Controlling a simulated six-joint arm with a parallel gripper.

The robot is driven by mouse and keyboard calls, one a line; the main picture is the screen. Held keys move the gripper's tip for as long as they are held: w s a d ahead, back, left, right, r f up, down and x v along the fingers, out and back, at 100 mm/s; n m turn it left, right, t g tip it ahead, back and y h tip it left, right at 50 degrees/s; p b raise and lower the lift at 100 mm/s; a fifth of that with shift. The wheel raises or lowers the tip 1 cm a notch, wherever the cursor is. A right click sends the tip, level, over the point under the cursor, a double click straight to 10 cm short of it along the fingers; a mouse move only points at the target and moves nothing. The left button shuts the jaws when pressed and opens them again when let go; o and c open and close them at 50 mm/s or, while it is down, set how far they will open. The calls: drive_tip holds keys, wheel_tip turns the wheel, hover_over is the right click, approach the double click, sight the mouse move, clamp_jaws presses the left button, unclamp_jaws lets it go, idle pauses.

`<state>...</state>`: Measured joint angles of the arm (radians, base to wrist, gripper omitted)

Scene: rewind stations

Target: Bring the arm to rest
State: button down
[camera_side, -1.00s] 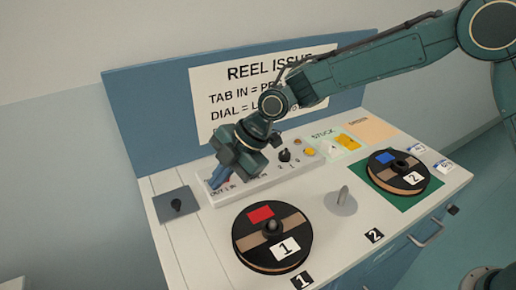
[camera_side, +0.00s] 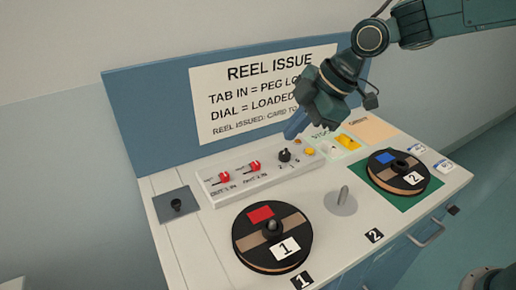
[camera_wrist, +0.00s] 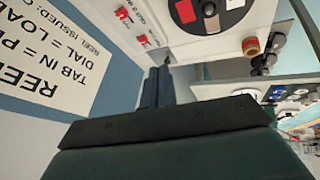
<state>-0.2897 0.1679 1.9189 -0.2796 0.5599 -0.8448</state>
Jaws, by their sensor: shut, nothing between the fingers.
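My gripper (camera_side: 291,135) is shut and empty, held in the air above the back of the bench, in front of the REEL ISSUE sign (camera_side: 262,90). Its closed blue fingers also show in the wrist view (camera_wrist: 157,85). They point down toward the panel's right end and, as far as I can tell, touch nothing. The switch panel (camera_side: 235,188) stands below, with two red switches (camera_side: 224,177) and a black dial (camera_side: 285,155). The panel's red switches also show in the wrist view (camera_wrist: 122,13).
Reel 1 (camera_side: 245,235) lies at the bench front. Reel 2 (camera_side: 412,179) lies on a green square (camera_side: 428,201) at right. A grey plate with a black knob (camera_side: 177,205) is at left.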

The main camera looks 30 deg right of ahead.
drive_tip(key=s+d+r+m+t+h, duration=0.15)
drive_tip(key=s+d+r+m, duration=0.35)
drive_tip(key=s+d+m, duration=0.5)
drive_tip(key=s+d+f+m+h, duration=0.1)
drive_tip(key=s+d+m, duration=0.1)
drive_tip(key=s+d, duration=0.2)
drive_tip(key=s+d+f+m+h, duration=0.1)
drive_tip(key=s+d+m, duration=0.2)
drive_tip(key=s, duration=0.8)
drive_tip(key=shift+d+h, duration=0.35)
drive_tip(key=shift+d, duration=0.85)
